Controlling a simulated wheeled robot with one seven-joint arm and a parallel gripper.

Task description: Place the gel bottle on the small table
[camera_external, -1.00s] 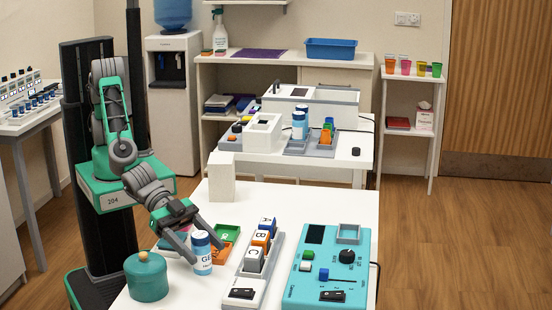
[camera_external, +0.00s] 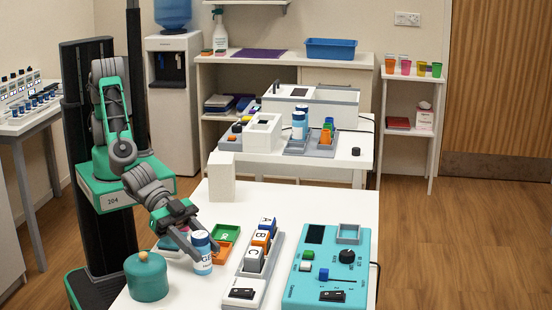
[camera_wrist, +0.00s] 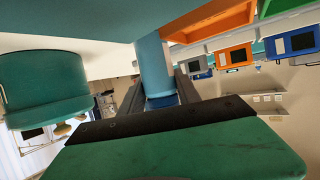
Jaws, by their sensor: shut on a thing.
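The gel bottle (camera_external: 202,262), pale with a blue cap and "GE" lettering visible, stands upright on the near white table. My gripper (camera_external: 204,240) is shut on its upper part. In the wrist view, the bottle (camera_wrist: 152,62) appears upside down, with its blue cap between the two dark fingers (camera_wrist: 162,98). A narrow white table (camera_external: 408,79) with a lower shelf stands at the right by the door. I cannot tell for certain that it is the small table.
A teal lidded jar (camera_external: 148,279) stands close left of the bottle, and an orange-green tray (camera_external: 222,252) close right. A lettered block rack (camera_external: 246,279), a teal control panel (camera_external: 300,290) and a white block (camera_external: 222,180) share the table. Coloured cups (camera_external: 420,70) occupy part of the narrow table.

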